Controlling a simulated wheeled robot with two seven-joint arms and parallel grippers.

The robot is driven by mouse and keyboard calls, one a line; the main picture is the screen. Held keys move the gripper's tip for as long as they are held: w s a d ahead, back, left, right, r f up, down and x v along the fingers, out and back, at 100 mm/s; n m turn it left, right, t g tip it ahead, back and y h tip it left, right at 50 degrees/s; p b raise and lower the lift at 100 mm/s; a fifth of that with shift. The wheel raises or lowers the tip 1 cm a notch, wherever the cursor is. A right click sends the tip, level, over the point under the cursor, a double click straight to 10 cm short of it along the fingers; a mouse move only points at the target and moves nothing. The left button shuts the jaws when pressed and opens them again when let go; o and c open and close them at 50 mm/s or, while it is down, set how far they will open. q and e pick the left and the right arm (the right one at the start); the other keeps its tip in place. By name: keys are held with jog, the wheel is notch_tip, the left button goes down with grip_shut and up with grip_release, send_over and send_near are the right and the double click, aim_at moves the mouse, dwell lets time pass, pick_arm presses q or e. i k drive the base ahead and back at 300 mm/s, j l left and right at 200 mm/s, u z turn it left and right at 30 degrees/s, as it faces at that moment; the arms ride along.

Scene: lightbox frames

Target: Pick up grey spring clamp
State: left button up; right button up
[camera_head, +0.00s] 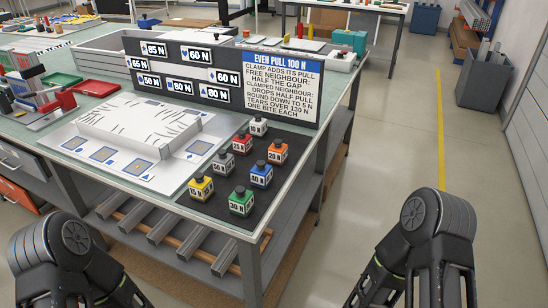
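Small block-shaped clamps with dark knobs and number labels stand on a black mat (218,212) at the table's front right corner. Two are pale: a whitish-grey one (223,163) at the mat's left middle and another light one (258,127) at its back. I cannot tell for sure which of them is the grey spring clamp. Both of my arms show only as black links at the bottom corners, well short of the mat. My gripper fingertips are not in view.
Coloured clamps stand close around: yellow (200,188), green (241,202), blue (261,176), orange (277,151). A white slotted block (135,125) lies to their left. A dark sign board (205,100) rises behind.

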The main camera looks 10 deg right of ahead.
aim_at(224, 167)
jog(key=i+l+u, duration=0.15)
jog(key=l, duration=0.3)
jog(key=i+l+u, duration=0.1)
jog(key=l, duration=0.35)
jog(key=i+l+u, duration=0.15)
jog(key=l, duration=0.35)
jog(key=i+l+u, duration=0.1)
jog(key=l, duration=0.4)
jog(key=i+l+u, duration=0.15)
jog(key=l, duration=0.35)
jog(key=i+l+u, duration=0.1)
jog(key=l, duration=0.4)
